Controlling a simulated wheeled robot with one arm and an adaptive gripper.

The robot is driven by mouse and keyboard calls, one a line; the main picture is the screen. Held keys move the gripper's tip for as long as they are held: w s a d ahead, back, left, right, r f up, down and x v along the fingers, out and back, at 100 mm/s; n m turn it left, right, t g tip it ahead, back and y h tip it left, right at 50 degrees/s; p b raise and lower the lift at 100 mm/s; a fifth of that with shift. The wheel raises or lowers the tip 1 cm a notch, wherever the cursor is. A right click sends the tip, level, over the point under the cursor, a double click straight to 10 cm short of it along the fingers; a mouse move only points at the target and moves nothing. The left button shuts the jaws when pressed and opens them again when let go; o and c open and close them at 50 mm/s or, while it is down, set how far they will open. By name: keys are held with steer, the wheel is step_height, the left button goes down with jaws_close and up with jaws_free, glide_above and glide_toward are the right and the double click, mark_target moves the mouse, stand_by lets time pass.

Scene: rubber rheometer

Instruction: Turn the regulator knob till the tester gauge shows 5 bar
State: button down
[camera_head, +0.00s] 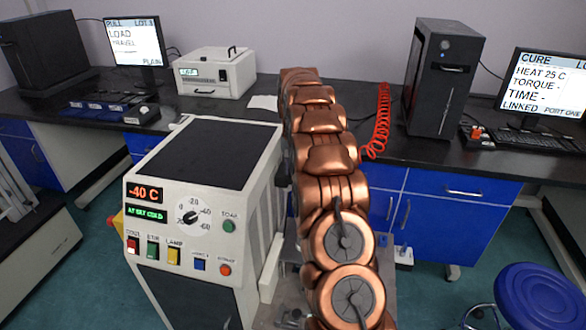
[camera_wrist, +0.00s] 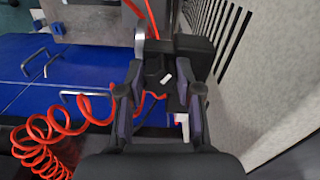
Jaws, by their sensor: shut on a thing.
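My gripper (camera_wrist: 160,88) shows in the wrist view with its two dark fingers around a small black part, which I take for the regulator knob (camera_wrist: 154,68). The fingers and nearby black parts hide most of it, so its turn angle cannot be told. A black block and a grey curved piece sit just beyond the fingertips. No tester gauge face can be read in either view. In the head view my copper arm reaches away over the bench and hides my gripper.
A red coiled hose (camera_head: 377,122) hangs at the bench edge, and shows left of my gripper (camera_wrist: 52,130). A white cold-bath unit (camera_head: 165,255) stands close left of my arm. A black tower (camera_head: 441,80), a CURE monitor (camera_head: 545,85) and a blue stool (camera_head: 541,297) are right.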

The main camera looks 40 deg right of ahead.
steer(key=c, duration=0.8)
jaws_free()
steer(key=shift+o, duration=0.2)
step_height(320, 180, up, 12)
stand_by(1.2)
